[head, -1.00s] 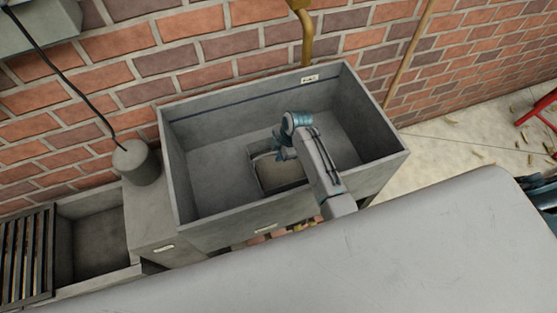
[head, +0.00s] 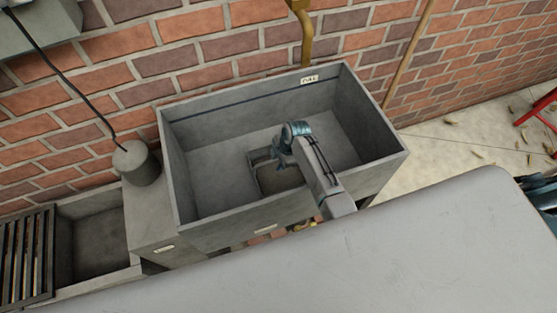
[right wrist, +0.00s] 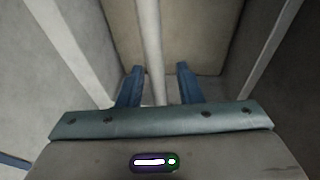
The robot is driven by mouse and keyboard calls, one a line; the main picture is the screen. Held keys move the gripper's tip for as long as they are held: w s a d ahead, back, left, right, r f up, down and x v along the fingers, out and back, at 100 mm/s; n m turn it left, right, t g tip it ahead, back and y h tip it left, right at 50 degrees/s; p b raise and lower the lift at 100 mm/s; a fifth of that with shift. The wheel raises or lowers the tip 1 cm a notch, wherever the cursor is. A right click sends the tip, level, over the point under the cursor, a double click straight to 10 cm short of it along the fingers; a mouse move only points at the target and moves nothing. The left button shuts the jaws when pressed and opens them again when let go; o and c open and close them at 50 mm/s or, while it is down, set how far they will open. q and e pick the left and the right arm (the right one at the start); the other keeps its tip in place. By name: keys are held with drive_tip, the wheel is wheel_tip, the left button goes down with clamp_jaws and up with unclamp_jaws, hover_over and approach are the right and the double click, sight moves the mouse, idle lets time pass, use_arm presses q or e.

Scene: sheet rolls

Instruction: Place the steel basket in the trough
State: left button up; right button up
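The grey trough (head: 225,228) is a deep, open rectangular box against the brick wall. The steel basket (head: 280,179), a small grey box with a brownish inside, sits low in the trough near its front wall. My right gripper (head: 279,158) reaches over the front wall and down to the basket, hiding part of it. In the right wrist view, the right gripper (right wrist: 159,76) has its two blue fingers apart. A pale bar (right wrist: 149,40), seemingly the basket's handle, runs between them, with a gap at the right finger. My left gripper is out of view.
A grey cylinder (head: 136,163) with a black cable stands on the ledge left of the trough. A lower basin (head: 100,240) and a dark grate (head: 26,255) are farther left. A wide grey surface (head: 350,265) fills the foreground. A pipe (head: 305,40) comes down behind.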

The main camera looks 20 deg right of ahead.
drive_tip(key=v, duration=1.2)
drive_tip(key=shift+r, duration=0.1)
